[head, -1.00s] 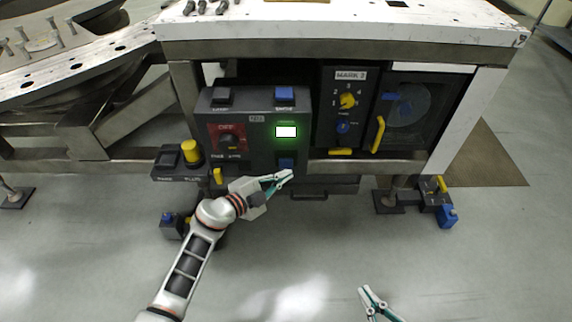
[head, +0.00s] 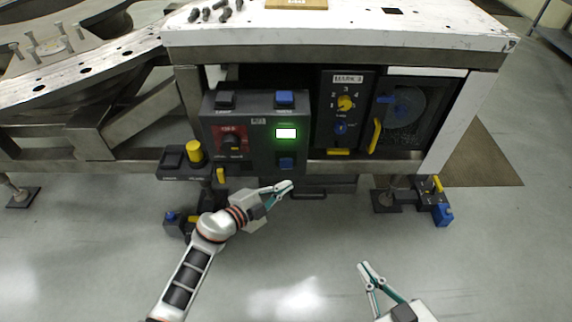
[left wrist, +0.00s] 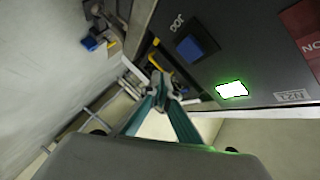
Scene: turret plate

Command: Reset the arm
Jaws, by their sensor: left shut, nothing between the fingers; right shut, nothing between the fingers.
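My left gripper (head: 285,187) is shut and empty, just below and in front of the grey control box (head: 258,148). Its teal fingers meet at the tips in the left wrist view (left wrist: 161,84). The box carries a lit green-edged display (head: 285,133), a blue button (head: 286,162) below it and a red panel with a dark knob (head: 232,140). In the left wrist view the blue button (left wrist: 190,48) and the lit display (left wrist: 231,90) stand beside the fingers, apart from them. My right gripper (head: 364,266) is low over the floor, its tips together, holding nothing.
Right of the box are a dial panel (head: 345,103) with a yellow knob and a dark door with a yellow handle (head: 376,135). A white-topped bench (head: 340,30) stands above. A yellow button (head: 194,151) sits at left. Open floor (head: 300,250) lies in front.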

